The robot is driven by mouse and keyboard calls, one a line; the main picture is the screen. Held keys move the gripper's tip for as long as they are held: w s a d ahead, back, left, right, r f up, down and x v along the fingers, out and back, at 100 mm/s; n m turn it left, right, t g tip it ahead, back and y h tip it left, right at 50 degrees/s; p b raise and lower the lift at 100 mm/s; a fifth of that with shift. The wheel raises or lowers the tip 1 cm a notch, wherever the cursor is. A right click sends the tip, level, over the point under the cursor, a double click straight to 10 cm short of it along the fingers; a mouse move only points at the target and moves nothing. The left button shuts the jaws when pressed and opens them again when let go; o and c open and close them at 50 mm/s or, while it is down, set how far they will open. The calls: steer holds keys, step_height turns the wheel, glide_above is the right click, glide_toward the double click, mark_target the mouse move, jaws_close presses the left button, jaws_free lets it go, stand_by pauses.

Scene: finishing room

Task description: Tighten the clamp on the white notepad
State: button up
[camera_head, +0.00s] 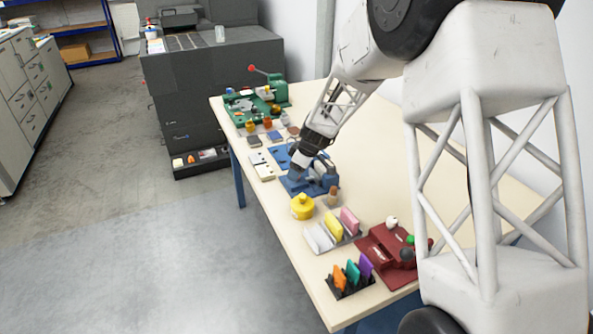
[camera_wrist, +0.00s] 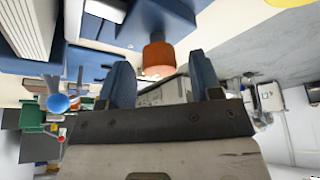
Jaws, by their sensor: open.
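A blue clamp device (camera_head: 318,186) stands at the middle of the table, with a brown knob (camera_head: 333,195) at its near right side. In the wrist view, a brown-orange knob (camera_wrist: 158,58) sticks out of a blue body (camera_wrist: 158,14). A white block with page-like lines (camera_wrist: 32,25), likely the white notepad, rests against blue parts at upper left there. My gripper (camera_head: 298,170) is over the blue device. In the wrist view, my gripper (camera_wrist: 163,78) is open, its two blue fingers apart with the knob seen between their tips. Contact with the knob cannot be told.
A yellow round container (camera_head: 303,207) stands just in front of the blue device. A rack (camera_head: 322,248) of white, yellow and pink pads, a dark rack (camera_head: 350,288) of coloured pads and a red device (camera_head: 385,252) are nearer. A green machine (camera_head: 270,92) stands at the far end.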

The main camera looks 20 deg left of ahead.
steer(key=shift+f, duration=0.1)
steer(key=c, duration=0.9)
